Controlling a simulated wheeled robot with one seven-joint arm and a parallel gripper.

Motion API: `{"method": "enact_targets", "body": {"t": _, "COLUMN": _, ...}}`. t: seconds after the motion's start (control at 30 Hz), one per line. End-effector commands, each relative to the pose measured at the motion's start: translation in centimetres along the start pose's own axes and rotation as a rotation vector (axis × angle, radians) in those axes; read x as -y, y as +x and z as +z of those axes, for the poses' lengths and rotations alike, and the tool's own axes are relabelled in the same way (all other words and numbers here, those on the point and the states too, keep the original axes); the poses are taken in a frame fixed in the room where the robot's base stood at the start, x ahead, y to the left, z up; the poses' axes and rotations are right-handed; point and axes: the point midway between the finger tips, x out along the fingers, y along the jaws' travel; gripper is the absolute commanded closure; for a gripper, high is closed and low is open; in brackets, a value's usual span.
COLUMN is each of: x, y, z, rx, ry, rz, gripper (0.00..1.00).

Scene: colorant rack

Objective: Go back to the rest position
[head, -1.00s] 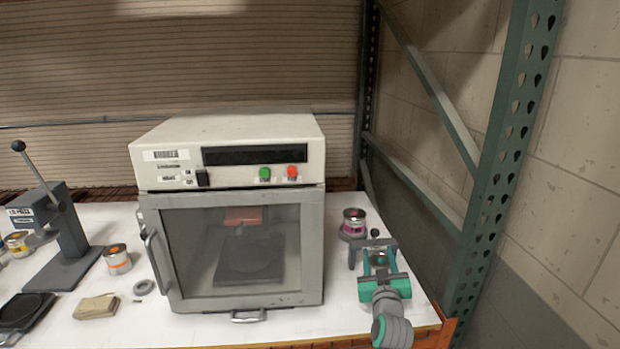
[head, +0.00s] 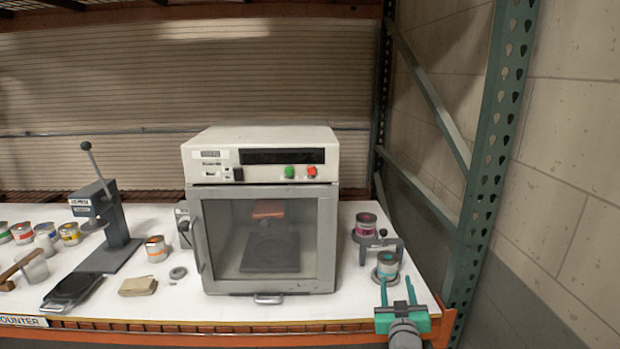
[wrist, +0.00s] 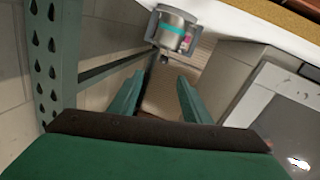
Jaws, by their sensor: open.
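My gripper (head: 397,287) is at the front right edge of the white counter in the head view. Its two green fingers are apart with nothing between them. A can with a teal band (head: 387,264) stands on a round grey base just beyond the fingertips. In the wrist view the teal-banded can (wrist: 175,32) sits in a grey holder, beyond and apart from the open fingers (wrist: 158,90). A can with a magenta band (head: 366,224) stands farther back, beside a grey bracket with a black knob (head: 382,238).
A white and grey cabinet with a glass door (head: 265,240) stands left of the cans. A green perforated rack post (head: 490,150) rises close on the right. The orange shelf edge (head: 200,333) runs along the front. A lever press (head: 112,225) and several small cans stand at left.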

Motion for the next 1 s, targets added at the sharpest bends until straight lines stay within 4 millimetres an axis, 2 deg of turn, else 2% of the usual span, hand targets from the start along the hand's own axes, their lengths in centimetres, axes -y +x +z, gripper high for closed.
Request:
{"method": "enact_targets", "body": {"t": 0.37, "x": 3.4, "y": -3.6, "z": 5.2, "rx": 0.023, "ry": 0.028, "rz": -0.003, "gripper": 0.56}}
{"method": "enact_targets", "body": {"t": 0.53, "x": 5.6, "y": -6.7, "z": 8.5, "rx": 0.04, "ry": 0.045, "rz": -0.004, "gripper": 0.56}}
{"method": "enact_targets", "body": {"t": 0.67, "x": 8.0, "y": -10.5, "z": 12.0, "rx": 0.058, "ry": 0.064, "rz": -0.007, "gripper": 0.56}}
{"method": "enact_targets", "body": {"t": 0.8, "x": 10.3, "y": -15.1, "z": 15.2, "rx": 0.076, "ry": 0.082, "rz": -0.011, "gripper": 0.56}}
{"method": "enact_targets", "body": {"t": 1.0, "x": 13.1, "y": -22.2, "z": 18.8, "rx": 0.101, "ry": 0.104, "rz": -0.018, "gripper": 0.56}}
